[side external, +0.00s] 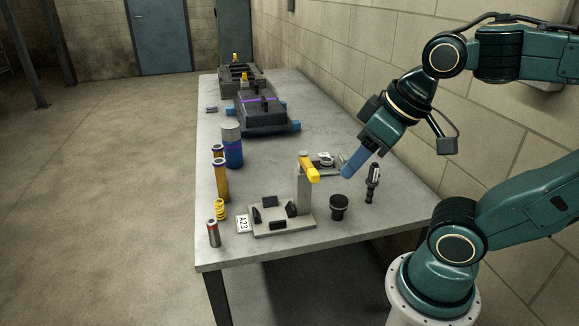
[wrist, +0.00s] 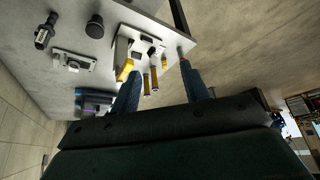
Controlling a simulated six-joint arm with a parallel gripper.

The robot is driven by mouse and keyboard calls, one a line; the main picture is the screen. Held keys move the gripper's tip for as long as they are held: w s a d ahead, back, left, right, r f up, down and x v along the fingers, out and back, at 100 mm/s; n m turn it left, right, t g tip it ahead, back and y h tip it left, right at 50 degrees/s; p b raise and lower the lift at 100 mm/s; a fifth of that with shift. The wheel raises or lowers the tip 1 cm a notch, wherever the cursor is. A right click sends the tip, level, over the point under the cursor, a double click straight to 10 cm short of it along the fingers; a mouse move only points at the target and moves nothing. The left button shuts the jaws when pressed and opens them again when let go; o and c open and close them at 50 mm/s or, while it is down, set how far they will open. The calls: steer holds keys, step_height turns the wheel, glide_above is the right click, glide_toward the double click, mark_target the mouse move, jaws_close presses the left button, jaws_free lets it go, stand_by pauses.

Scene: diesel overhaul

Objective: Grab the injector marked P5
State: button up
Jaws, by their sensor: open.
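An injector (side external: 372,183), dark with a silver middle band, stands upright near the right edge of the grey table. No P5 mark is legible on it. It also shows at the upper left of the wrist view (wrist: 44,31). My gripper (side external: 347,172) has blue fingers and hangs above the table, left of the injector in the side view and apart from it. In the wrist view the two fingers of my gripper (wrist: 160,85) are spread wide, with nothing held between them. The injector lies well outside them, to the left.
A black cup-shaped part (side external: 339,207) stands beside the injector. Yellow cylinders (side external: 221,181), a blue-and-white cylinder (side external: 232,147) and an A23 card (side external: 242,224) are further left. The wall borders the far right.

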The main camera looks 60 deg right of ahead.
steer(key=m+g, duration=0.6)
steer(key=m, duration=0.2)
glide_above(375, 164)
step_height(375, 164, down, 8)
steer(key=shift+d+r, duration=0.1)
steer(key=shift+r, duration=0.05)
steer(key=shift+f, duration=4.3)
steer(key=shift+f, duration=2.6)
